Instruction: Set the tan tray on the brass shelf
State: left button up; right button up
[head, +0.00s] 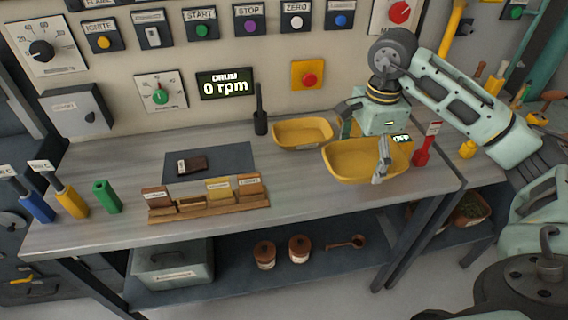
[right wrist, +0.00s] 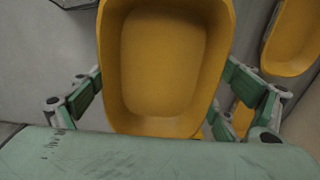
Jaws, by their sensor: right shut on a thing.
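Two mustard-yellow trays show; no other tray looks more tan. My right gripper (head: 368,132) is shut on the nearer yellow tray (head: 362,172), with one finger at each side of it. This tray, empty inside, fills the middle of the right wrist view (right wrist: 165,65). It is at the right front of the workbench; whether it hangs clear of the top is hard to tell. The other yellow tray (head: 302,133) sits farther back to the left, and it shows at the right wrist view's right edge (right wrist: 296,40). I cannot clearly pick out a brass shelf. My left gripper is not in view.
A wooden rack (head: 210,203) with labelled blocks and a dark mat (head: 210,162) lie on the workbench (head: 300,196). A black-handled tool (head: 261,118) stands left of the back tray, and a red item (head: 421,152) right of my gripper. Jars stand on the dark lower shelf (head: 225,275).

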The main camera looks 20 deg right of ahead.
jog(key=p, duration=0.4)
send_over(317, 176)
notch_tip(317, 176, down, 7)
jog(key=shift+a+r, duration=0.1)
jog(key=shift+r, duration=0.05)
notch_tip(317, 176, down, 4)
jog(key=shift+r+p, duration=0.15)
jog(key=shift+p, duration=0.4)
jog(key=shift+f, duration=0.3)
jog(key=o, duration=0.7)
jog(key=shift+f+b, duration=0.1)
jog(key=shift+b, duration=0.2)
jog(key=shift+o, duration=1)
